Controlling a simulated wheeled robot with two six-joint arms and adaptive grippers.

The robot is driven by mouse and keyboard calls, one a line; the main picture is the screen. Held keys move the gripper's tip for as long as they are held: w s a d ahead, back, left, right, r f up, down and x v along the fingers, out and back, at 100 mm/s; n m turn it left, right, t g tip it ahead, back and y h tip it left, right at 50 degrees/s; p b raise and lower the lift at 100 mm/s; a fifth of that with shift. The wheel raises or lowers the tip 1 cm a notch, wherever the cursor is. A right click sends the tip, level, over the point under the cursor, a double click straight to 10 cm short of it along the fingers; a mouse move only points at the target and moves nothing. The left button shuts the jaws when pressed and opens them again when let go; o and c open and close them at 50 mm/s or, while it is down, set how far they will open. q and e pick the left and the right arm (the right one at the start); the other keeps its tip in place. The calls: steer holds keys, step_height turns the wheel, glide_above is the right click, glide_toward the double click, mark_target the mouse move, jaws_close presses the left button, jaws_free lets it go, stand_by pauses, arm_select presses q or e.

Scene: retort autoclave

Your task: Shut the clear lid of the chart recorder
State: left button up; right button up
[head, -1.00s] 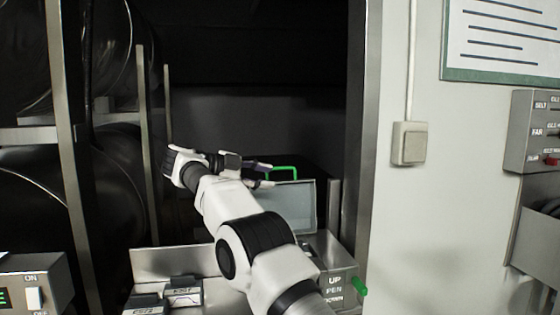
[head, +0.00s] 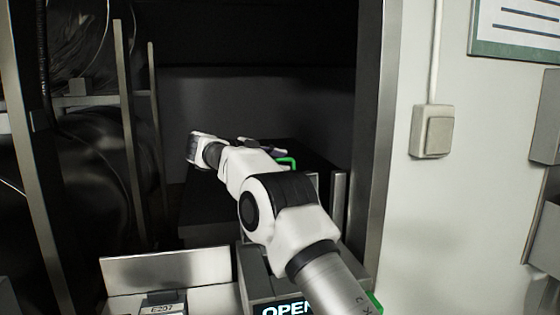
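The chart recorder (head: 256,290) is a grey box low in the middle of the head view, with a lit "OPEN" display on its front. Its lid stands raised at the back. My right arm hides most of the lid, and only a strip of its right part (head: 312,184) and a green handle (head: 290,161) at its top show. My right gripper (head: 266,146) is beside the green handle, at the lid's top edge. I cannot tell whether it touches the lid or how wide its fingers are. My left gripper is out of view.
A metal tray (head: 165,272) with a card marked E20-something stands left of the recorder. Metal posts (head: 125,130) and dark cylinders stand further left. A steel door post (head: 375,150) and a wall with a switch (head: 432,132) are at the right.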

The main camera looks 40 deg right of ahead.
steer(key=shift+d+f, duration=0.1)
steer(key=shift+d, duration=0.3)
steer(key=shift+s+a, duration=0.1)
steer(key=shift+a, duration=0.1)
steer(key=shift+s+a+r, duration=0.1)
steer(key=shift+a+r, duration=0.1)
jaws_close()
